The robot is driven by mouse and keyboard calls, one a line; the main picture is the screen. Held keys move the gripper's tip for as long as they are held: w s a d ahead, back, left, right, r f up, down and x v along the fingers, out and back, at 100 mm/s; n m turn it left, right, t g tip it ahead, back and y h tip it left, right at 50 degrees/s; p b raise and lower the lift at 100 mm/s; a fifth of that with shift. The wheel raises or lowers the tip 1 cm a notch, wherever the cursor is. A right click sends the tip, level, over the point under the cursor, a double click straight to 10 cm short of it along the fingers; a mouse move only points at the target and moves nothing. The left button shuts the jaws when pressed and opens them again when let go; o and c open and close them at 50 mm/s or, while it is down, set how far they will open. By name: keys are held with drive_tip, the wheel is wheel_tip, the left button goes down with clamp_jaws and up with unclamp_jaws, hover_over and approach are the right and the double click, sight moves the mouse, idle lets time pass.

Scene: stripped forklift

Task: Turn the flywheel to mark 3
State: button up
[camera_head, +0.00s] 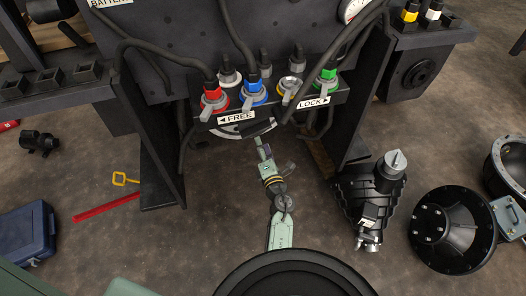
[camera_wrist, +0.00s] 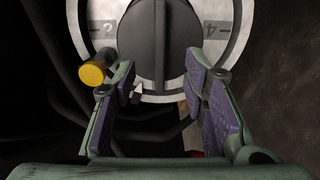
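The flywheel (camera_wrist: 228,47) is a pale grey ring with dark edging around a large dark hub (camera_wrist: 158,40). In the wrist view, mark 2 (camera_wrist: 108,28) shows at left and mark 4 (camera_wrist: 212,30) at right; mark 3 is not readable. A yellow-ended peg (camera_wrist: 93,73) sticks out at the wheel's lower left. A small white pointer (camera_wrist: 138,88) shows near its bottom edge. My gripper (camera_wrist: 160,75) is open, its purple-padded fingers spread at the hub's lower part; contact is unclear. In the head view the wheel (camera_head: 232,129) is mostly hidden beneath the connector panel.
Red, blue, yellow and green connectors line the panel (camera_head: 290,105), with FREE and LOCK labels. Dark cables hang close to the wheel. Upright frame plates (camera_head: 155,165) stand at either side. A dark finned housing (camera_head: 365,200) and a black bell-shaped part (camera_head: 452,230) lie on the floor at right.

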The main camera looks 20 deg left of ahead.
sight(256, 130)
drive_tip(key=b+x, duration=0.2)
drive_tip(key=x, duration=0.6)
drive_tip(key=shift+w+a+r, duration=0.1)
drive_tip(key=shift+w+r, duration=0.05)
drive_tip(key=shift+w, duration=0.1)
